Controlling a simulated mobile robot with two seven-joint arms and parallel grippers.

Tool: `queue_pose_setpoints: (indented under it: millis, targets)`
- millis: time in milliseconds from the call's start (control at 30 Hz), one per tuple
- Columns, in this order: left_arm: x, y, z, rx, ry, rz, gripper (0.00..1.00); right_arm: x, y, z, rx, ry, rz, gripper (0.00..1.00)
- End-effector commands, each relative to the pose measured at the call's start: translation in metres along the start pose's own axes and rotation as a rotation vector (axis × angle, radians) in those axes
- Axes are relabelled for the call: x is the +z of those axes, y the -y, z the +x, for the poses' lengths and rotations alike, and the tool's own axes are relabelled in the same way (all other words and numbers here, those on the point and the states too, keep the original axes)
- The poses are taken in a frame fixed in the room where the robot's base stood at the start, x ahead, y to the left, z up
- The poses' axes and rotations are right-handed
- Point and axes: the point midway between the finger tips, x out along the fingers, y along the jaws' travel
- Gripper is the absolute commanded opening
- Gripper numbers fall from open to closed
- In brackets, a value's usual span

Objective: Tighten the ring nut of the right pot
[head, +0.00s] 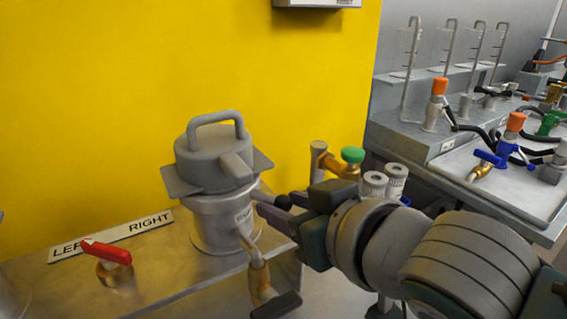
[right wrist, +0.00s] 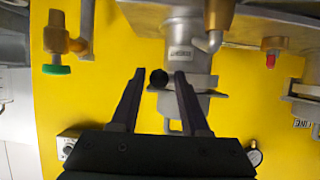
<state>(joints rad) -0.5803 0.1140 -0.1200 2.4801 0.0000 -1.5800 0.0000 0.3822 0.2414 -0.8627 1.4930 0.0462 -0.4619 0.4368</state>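The right pot (head: 220,215) is a grey metal vessel with a lid and arched handle (head: 215,125), upright beside the "RIGHT" label (head: 150,225). It also shows upside down in the right wrist view (right wrist: 183,35). A ring or collar (right wrist: 203,81) runs under the lid; I cannot tell clearly which part is the ring nut. My right gripper (head: 272,205) is beside the pot's right side. Contact is not visible. My left gripper is not in view.
A red-handled valve (head: 107,252) stands left of the pot. A brass valve (head: 260,278) is at its front, and a green-knobbed brass valve (head: 350,160) lies behind my right gripper. A yellow wall (head: 100,90) is behind. A bench with fittings (head: 470,150) stands right.

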Motion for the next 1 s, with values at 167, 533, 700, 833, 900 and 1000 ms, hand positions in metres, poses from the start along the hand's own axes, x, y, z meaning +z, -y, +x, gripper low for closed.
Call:
queue_pose_setpoints:
  millis: [167,533,700,833,900,1000]
  targets:
    - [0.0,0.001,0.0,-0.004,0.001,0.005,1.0,0.0,-0.002,0.0,0.004,0.001,0.0,0.2]
    - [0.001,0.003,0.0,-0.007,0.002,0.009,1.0,0.001,-0.003,0.0,0.008,0.003,-0.001,0.15]
    - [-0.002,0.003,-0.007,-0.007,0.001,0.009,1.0,0.002,0.007,-0.005,0.006,0.005,0.001,0.15]
    - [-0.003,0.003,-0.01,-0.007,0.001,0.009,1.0,0.004,0.015,-0.008,0.005,0.005,0.001,0.15]
    - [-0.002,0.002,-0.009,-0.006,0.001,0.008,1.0,0.005,0.015,-0.008,0.005,0.004,0.0,0.15]
    - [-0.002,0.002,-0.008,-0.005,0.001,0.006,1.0,0.005,0.016,-0.007,0.004,0.004,0.0,0.15]
